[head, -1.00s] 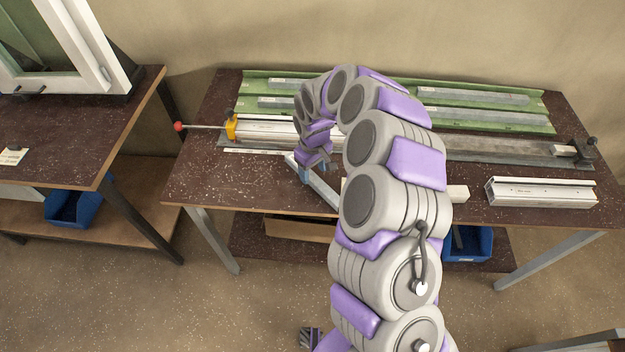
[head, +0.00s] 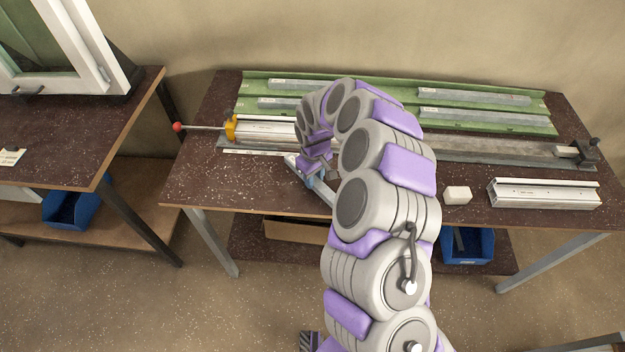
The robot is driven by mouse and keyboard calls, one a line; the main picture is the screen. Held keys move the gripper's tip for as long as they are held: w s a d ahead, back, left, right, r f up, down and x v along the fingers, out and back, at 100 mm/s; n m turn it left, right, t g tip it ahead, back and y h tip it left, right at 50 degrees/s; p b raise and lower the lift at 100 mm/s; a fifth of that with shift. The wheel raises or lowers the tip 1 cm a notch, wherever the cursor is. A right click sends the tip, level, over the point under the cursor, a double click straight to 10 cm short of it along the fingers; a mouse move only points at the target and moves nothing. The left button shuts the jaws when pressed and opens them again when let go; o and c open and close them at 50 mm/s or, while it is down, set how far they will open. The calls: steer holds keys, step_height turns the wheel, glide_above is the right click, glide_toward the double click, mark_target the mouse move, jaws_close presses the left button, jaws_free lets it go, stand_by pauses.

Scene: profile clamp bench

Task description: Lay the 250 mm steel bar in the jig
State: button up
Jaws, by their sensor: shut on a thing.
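My gripper (head: 316,178) is above the front half of the bench, left of centre. It is shut on a grey steel bar (head: 328,195), which lies slantwise from upper left to lower right; my arm hides its lower right end. The jig (head: 480,149) runs along the middle of the bench behind the gripper. A white profile (head: 270,131) lies in its left part, beside a yellow clamp (head: 231,128) with a red-knobbed rod. A dark end stop (head: 588,151) stands at its right end. My arm covers the jig's middle. I cannot read the bar's length.
Green racks (head: 390,91) with several grey bars lie along the back of the bench. A white block (head: 458,195) and a short white profile (head: 545,194) lie at the front right. Blue bins stand below. A window frame (head: 75,60) stands on the left table.

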mark_target(315, 179)
steer(key=shift+d, duration=0.1)
jaws_close()
steer(key=shift+r, duration=0.15)
steer(key=shift+r, duration=0.25)
step_height(315, 179, up, 3)
steer(key=shift+r+p, duration=0.15)
steer(key=shift+p, duration=0.65)
steer(key=s+d+r+p, duration=0.1)
steer(key=s+d+p, duration=0.1)
steer(key=s, duration=1.3)
steer(key=w+d+r+m, duration=0.8)
steer(key=w+d+r, duration=0.2)
steer(key=d, duration=0.4)
steer(key=shift+w+r+m, duration=0.3)
steer(key=shift+w, duration=0.6)
